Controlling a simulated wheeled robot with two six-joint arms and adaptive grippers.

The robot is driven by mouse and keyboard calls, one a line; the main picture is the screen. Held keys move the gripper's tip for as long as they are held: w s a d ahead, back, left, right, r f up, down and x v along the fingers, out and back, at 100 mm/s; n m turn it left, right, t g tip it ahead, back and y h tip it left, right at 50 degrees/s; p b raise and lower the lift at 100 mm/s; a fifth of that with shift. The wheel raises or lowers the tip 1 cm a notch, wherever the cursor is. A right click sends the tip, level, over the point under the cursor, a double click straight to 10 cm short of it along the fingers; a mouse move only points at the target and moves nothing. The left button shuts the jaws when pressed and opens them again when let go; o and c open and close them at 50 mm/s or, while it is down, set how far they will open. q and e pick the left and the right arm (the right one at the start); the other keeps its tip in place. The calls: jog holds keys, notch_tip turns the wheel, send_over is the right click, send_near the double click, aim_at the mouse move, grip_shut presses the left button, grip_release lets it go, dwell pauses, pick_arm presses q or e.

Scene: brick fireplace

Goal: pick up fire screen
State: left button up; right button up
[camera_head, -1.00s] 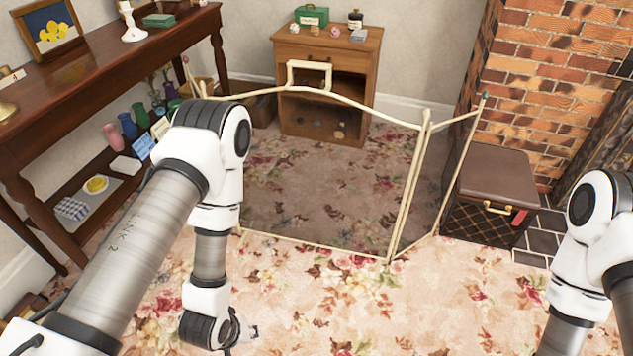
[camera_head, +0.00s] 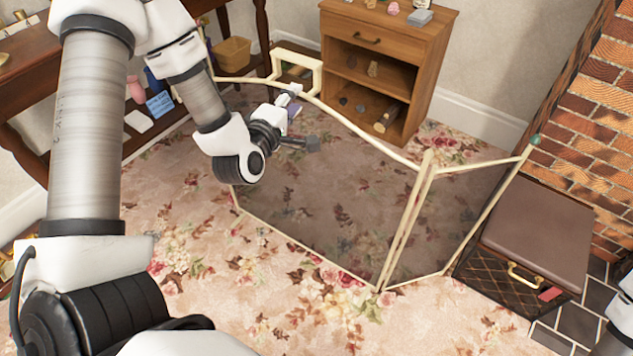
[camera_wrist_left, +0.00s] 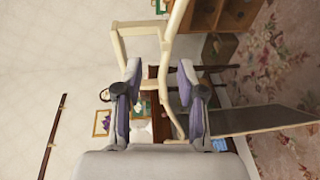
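The fire screen (camera_head: 404,222) stands upright on the carpet, with a cream frame and dark see-through mesh panels. Its loop handle (camera_head: 316,78) rises from the top rail. My left gripper (camera_head: 300,118) is open and empty just in front of the top rail, near the handle. In the left wrist view, the fingers (camera_wrist_left: 158,78) are spread, with the handle (camera_wrist_left: 140,27) and rail (camera_wrist_left: 174,108) showing beyond and partly between them. One finger overlaps part of the handle there. I cannot tell whether they touch. My right gripper is out of view.
A wooden cabinet (camera_head: 430,55) stands behind the screen. A brown box seat (camera_head: 545,235) stands at right, by the brick fireplace (camera_head: 600,135). A dark wooden table (camera_head: 30,85) is at left, with a basket (camera_head: 233,54) nearby. The carpet (camera_head: 265,285) in front is clear.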

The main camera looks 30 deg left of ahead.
aim_at(299, 63)
pick_arm(q)
notch_tip(299, 63, up, 5)
jog(key=a+n+t, duration=0.1)
jog(key=a, duration=0.1)
jog(key=shift+y, duration=0.4)
jog(key=w, duration=0.8)
jog(key=shift+a+f, duration=0.2)
jog(key=shift+a, duration=0.2)
grip_shut()
jog(key=shift+r, duration=0.15)
